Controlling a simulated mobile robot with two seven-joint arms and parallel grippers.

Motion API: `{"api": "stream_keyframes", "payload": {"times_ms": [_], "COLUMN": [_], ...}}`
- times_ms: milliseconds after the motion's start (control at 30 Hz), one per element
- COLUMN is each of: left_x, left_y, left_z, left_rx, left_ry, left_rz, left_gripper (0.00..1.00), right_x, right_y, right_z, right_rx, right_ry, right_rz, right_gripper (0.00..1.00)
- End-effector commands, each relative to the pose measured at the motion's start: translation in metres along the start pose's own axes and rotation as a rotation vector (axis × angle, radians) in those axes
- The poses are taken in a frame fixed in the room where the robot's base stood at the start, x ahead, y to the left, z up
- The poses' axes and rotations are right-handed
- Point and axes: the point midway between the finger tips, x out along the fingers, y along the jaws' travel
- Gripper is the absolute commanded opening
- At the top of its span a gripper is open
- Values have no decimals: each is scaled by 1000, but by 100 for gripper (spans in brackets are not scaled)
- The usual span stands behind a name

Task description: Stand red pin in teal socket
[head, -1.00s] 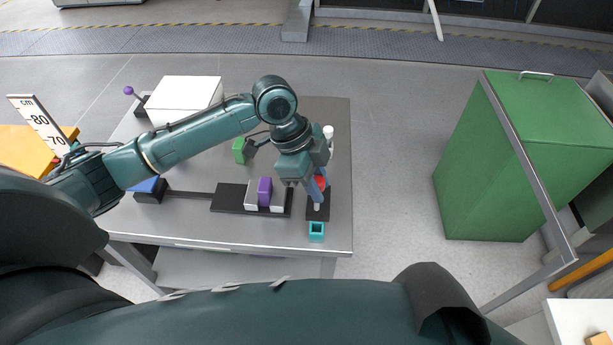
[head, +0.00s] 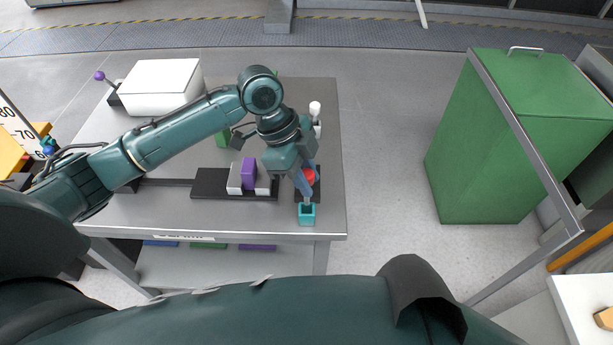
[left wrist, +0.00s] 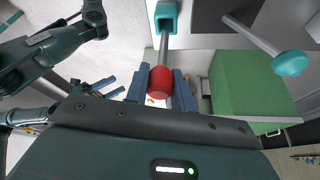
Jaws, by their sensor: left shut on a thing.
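My left gripper (head: 306,185) is shut on the red pin (head: 310,176). In the left wrist view the pin's red part (left wrist: 160,82) sits between the two blue fingers, and its grey shaft points to the teal socket (left wrist: 166,12). In the head view the teal socket (head: 307,218) is a small open box near the table's front edge. The shaft's lower end is at the socket's opening; I cannot tell how deep it is. My right gripper (left wrist: 112,87) shows only in the left wrist view, its fingers apart and empty.
A dark block with white and purple pieces (head: 249,172) lies left of my left gripper. A white-topped pin (head: 315,108) stands behind it. A white box (head: 160,88) is at the back left. A green bin (head: 480,150) stands right of the table (head: 180,215).

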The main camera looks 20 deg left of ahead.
Motion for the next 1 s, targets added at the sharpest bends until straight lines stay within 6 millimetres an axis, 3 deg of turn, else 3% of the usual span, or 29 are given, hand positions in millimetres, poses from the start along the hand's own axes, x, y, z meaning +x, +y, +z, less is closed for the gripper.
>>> {"api": "stream_keyframes", "payload": {"times_ms": [500,967,1000], "left_x": [35,40,40], "left_y": [0,0,0], "left_z": [14,16,16], "left_rx": [-1,0,0], "left_ry": [0,0,0], "left_rz": [1,1,1], "left_gripper": [0,0,25], "right_x": [3,5,5], "right_y": [2,2,2], "right_z": [2,-1,-1], "right_rx": [11,28,28], "right_ry": [14,23,23], "right_rz": [-4,1,1], "right_gripper": [52,52,52]}}
